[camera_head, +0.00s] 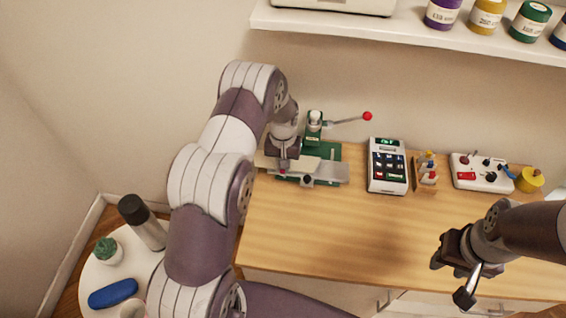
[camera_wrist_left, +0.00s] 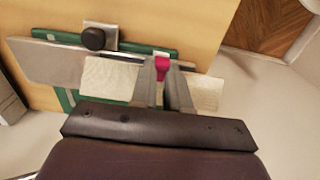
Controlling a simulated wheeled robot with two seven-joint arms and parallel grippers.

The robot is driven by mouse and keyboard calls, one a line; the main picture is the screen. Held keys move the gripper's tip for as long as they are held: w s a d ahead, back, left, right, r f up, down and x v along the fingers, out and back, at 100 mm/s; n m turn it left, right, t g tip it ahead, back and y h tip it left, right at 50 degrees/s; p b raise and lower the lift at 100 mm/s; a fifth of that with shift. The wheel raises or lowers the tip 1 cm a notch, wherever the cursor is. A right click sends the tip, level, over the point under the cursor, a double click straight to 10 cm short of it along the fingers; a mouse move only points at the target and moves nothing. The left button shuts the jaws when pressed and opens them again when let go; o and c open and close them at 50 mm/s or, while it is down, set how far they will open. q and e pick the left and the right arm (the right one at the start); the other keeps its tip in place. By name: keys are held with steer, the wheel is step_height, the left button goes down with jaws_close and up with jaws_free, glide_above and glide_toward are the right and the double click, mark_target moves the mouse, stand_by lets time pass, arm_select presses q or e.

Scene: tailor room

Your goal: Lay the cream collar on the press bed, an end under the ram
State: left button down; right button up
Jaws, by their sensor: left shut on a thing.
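The cream collar (camera_wrist_left: 107,79) is a pale flat strip that runs out on both sides of my left gripper (camera_wrist_left: 163,85). My left gripper (camera_head: 284,170) is shut on it, low over the front left of the green press (camera_head: 313,131). In the head view the collar (camera_head: 308,163) lies along the grey press bed (camera_head: 332,174); the bed also shows in the left wrist view (camera_wrist_left: 45,62). Whether the collar touches the bed, or an end is under the ram, I cannot tell. My right gripper (camera_head: 452,279) looks open and empty, above the table's front right.
The press lever ends in a red ball (camera_head: 367,116). A card terminal (camera_head: 388,167), a small figure stand (camera_head: 427,172) and a white control box (camera_head: 481,173) stand along the back of the wooden table (camera_head: 330,235). The table's middle front is clear. A shelf hangs above.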

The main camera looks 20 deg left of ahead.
arm_select(q)
steer(key=shift+f+b, duration=0.4)
steer(key=shift+f, duration=0.1)
steer(key=c, duration=1)
jaws_free()
steer(key=shift+c, duration=0.2)
steer(key=shift+r, duration=0.15)
step_height(320, 180, up, 12)
steer(key=b, duration=0.2)
steer(key=shift+r, duration=0.25)
